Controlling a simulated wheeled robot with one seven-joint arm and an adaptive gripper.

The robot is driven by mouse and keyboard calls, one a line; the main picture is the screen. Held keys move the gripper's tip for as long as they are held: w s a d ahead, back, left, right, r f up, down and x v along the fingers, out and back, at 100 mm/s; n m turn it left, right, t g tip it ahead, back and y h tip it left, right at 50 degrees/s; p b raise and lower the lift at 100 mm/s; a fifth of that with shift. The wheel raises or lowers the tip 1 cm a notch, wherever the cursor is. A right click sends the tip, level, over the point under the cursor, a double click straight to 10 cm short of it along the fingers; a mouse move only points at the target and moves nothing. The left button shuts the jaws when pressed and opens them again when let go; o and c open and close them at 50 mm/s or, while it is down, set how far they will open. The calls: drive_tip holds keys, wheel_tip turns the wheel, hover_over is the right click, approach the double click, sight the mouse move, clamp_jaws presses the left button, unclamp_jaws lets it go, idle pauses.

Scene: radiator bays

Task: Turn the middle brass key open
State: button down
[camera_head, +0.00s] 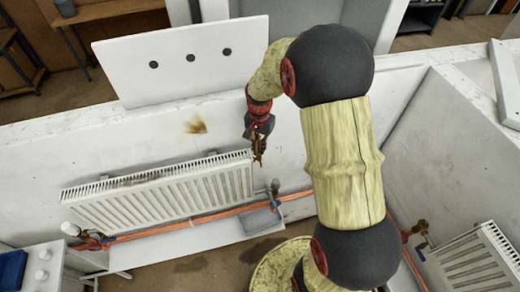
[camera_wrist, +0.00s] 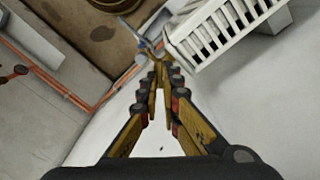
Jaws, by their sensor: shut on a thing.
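The white ribbed radiator (camera_head: 165,193) in the middle bay hangs against the white wall. My gripper (camera_head: 258,160) points down just beside its upper right corner. The wrist view shows the fingertips (camera_wrist: 158,70) close together beside the radiator's end (camera_wrist: 178,42). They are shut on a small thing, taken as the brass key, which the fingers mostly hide. Its turn angle cannot be told. A valve with a blue-grey head (camera_head: 274,187) stands at the radiator's lower right, apart from my gripper. It also shows past the fingertips in the wrist view (camera_wrist: 143,45).
Copper pipes (camera_head: 190,222) run along the wall below the radiator. A grey box (camera_head: 262,218) sits under the right valve. A second radiator (camera_head: 477,262) is at the right, behind a partition. A white board with three dark dots (camera_head: 185,60) stands above the wall.

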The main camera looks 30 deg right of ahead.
drive_tip(key=shift+w+n+b, duration=0.1)
drive_tip(key=shift+n+b, duration=0.2)
drive_tip(key=shift+n, duration=1.2)
drive_tip(key=c, duration=2)
unclamp_jaws()
drive_tip(key=shift+c, duration=0.2)
drive_tip(key=shift+r, duration=0.1)
drive_tip(key=shift+r, duration=3.95)
drive_tip(key=shift+n, duration=0.3)
